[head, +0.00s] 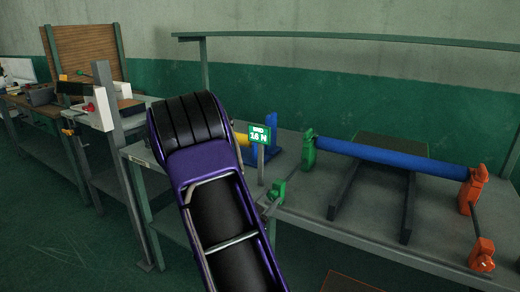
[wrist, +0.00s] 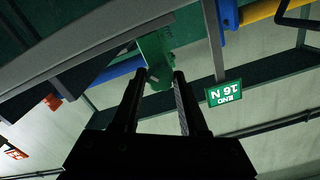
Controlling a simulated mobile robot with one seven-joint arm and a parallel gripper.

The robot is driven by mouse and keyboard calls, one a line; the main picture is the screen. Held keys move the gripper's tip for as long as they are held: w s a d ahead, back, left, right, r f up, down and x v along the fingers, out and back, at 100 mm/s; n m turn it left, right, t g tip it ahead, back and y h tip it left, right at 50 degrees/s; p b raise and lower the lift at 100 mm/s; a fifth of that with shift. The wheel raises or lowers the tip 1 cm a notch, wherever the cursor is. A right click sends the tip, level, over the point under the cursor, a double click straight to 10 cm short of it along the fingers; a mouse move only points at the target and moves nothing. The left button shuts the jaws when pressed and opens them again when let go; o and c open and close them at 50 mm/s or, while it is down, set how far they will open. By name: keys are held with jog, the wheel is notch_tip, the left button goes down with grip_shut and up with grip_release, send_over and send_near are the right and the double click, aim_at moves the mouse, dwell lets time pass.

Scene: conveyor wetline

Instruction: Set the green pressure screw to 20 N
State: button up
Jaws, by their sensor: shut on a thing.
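The green pressure screw (head: 278,191) is at the near left of the blue roller on the bench. It also shows in the wrist view (wrist: 157,78), between my fingertips. My gripper (wrist: 160,74) is shut on it; in the head view my arm hides most of the gripper. The green display (head: 259,134) on a post reads 16 N under the word END. It appears upside down in the wrist view (wrist: 224,96) with the same reading.
A blue roller (head: 390,158) runs from a green bearing block (head: 308,150) to an orange one (head: 472,188). An orange screw (head: 482,255) stands at the near right. A grey post (head: 118,150) and another bench stand at left.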

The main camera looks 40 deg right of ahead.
jog(key=shift+m, duration=1.7)
jog(key=m, duration=0.3)
jog(key=o, duration=0.9)
jog(key=shift+v, duration=3.05)
